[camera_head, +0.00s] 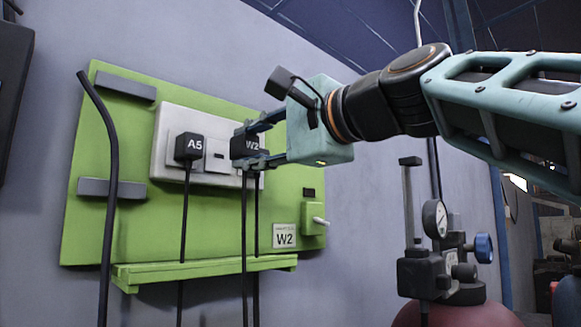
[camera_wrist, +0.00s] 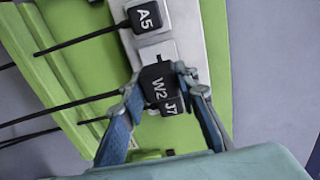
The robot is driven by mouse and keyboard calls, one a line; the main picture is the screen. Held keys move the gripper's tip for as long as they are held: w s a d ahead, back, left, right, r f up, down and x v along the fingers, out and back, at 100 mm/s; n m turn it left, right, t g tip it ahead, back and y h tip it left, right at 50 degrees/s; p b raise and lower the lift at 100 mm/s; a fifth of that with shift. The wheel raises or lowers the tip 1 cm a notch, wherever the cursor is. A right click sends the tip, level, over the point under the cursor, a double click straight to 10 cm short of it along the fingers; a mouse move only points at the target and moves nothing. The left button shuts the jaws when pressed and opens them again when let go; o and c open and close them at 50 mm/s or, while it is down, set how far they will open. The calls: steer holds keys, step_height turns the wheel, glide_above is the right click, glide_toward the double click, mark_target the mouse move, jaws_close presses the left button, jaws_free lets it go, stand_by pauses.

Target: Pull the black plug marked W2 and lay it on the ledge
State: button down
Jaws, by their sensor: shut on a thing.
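The black plug marked W2 (camera_head: 240,146) is between the fingers of my gripper (camera_head: 256,143), in front of the right part of the pale outlet strip (camera_head: 172,120). My gripper is shut on it; the wrist view also shows the W2 plug (camera_wrist: 155,80) between the fingertips. It partly covers a black plug marked J7 (camera_wrist: 172,106). I cannot tell whether W2 touches the strip. Its black cable hangs down. The green ledge (camera_head: 205,269) runs along the board's lower edge, below the plugs, and nothing lies on it.
A black plug marked A5 (camera_head: 188,147) sits at the left, with an uncovered socket (camera_head: 217,154) beside it. Cables hang down across the ledge. A W2 label (camera_head: 285,237) and a switch box (camera_head: 313,219) are at the lower right. A gauge assembly (camera_head: 436,255) stands right of the board.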

steer(key=shift+s+d, duration=0.15)
steer(key=s+a+f+n+b, duration=0.25)
steer(key=f+n+b, duration=0.35)
steer(key=n, duration=0.3)
steer(key=s+a+f+n+b, duration=0.2)
steer(key=s+f+n+b, duration=0.25)
steer(key=f+n, duration=0.35)
steer(key=shift+n, duration=0.5)
steer(key=shift+f+p+x, duration=0.2)
steer(key=shift+p+x, duration=0.35)
steer(key=shift+x, duration=3.95)
steer(key=shift+w+f, duration=0.25)
steer(key=shift+f+b, duration=0.35)
steer(key=shift+b, duration=0.2)
steer(key=shift+f+b, duration=0.25)
steer(key=shift+b, duration=0.05)
